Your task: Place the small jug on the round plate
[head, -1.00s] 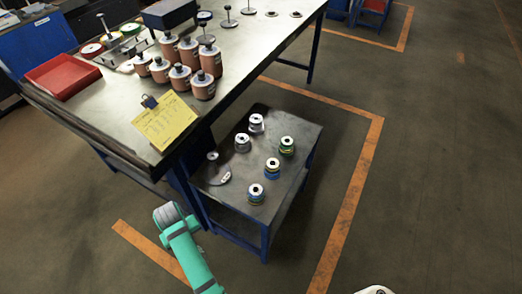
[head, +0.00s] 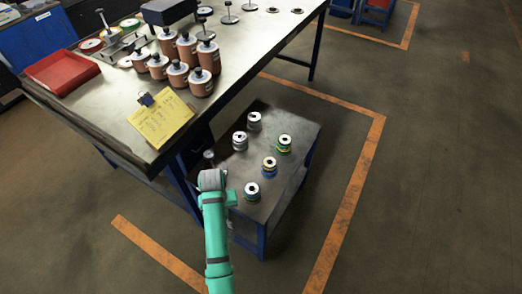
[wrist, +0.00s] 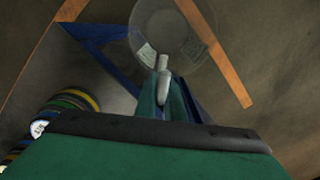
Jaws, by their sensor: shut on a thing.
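My gripper (wrist: 163,82) shows in the wrist view, its fingers close together on a small grey stem. Beyond the stem is a clear, see-through round thing (wrist: 150,20) with pale labels. I cannot tell for sure whether it is the small jug. In the head view my arm reaches over the front left of the low table, and the fingertips are hidden. A short dark post with a grey top (head: 209,154) stands just behind my wrist. No round plate can be made out with certainty.
Floor at right is clear.

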